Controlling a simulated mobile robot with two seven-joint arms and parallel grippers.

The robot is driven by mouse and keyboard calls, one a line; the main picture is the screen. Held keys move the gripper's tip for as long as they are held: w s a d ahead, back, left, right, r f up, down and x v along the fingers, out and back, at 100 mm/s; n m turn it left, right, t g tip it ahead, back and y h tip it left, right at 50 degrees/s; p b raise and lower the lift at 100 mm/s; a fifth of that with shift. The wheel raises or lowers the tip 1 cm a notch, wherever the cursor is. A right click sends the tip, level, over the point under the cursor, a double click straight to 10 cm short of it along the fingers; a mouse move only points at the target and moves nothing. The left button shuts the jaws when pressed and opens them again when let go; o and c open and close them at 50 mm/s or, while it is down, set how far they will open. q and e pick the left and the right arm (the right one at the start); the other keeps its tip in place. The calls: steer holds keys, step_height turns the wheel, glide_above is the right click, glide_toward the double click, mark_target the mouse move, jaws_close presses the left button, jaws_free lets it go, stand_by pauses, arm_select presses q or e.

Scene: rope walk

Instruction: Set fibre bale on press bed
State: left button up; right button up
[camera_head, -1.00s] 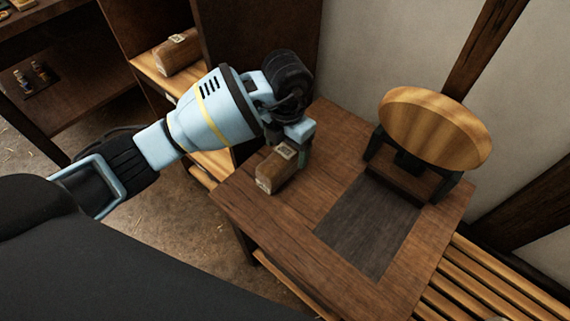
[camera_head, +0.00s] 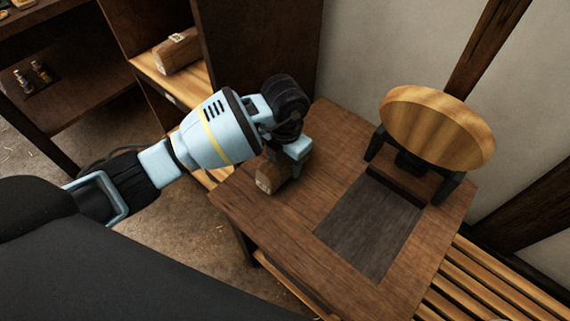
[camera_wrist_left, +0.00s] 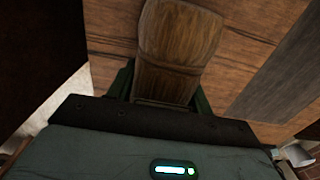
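A brown fibre bale (camera_head: 268,179) lies at the left part of the wooden table, partly hidden under my left gripper (camera_head: 291,165). In the left wrist view the bale (camera_wrist_left: 178,45) stands between the two green fingers of my left gripper (camera_wrist_left: 160,88), close to both. I cannot tell whether the fingers press on it. A flat dark grey panel (camera_head: 370,225), which looks like the press bed, lies bare on the table to the right of the bale. My right gripper is not in view.
A round wooden disc (camera_head: 438,127) on dark supports stands behind the panel. Another brown bale (camera_head: 180,50) sits on a shelf (camera_head: 150,69) at the upper left. A slatted bench (camera_head: 490,280) adjoins the table's right side. The tabletop between bale and panel is clear.

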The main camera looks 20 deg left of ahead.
mark_target(285, 163)
arm_select(q)
steer(key=c, duration=0.5)
steer(key=shift+r, duration=0.1)
steer(key=shift+r, duration=0.5)
steer(key=r, duration=0.1)
steer(key=s+r, duration=0.1)
steer(key=shift+d+r+p, duration=0.15)
steer(key=shift+r+p, duration=0.15)
steer(key=shift+p, duration=0.1)
steer(key=s+d, duration=0.1)
steer(key=s, duration=0.3)
steer(key=s+d+r+p, duration=0.1)
steer(key=s+d, duration=0.1)
steer(key=s, duration=0.3)
steer(key=s+d, duration=0.1)
steer(key=s, duration=0.4)
steer(key=shift+s+d+r, duration=0.15)
steer(key=shift+d, duration=0.05)
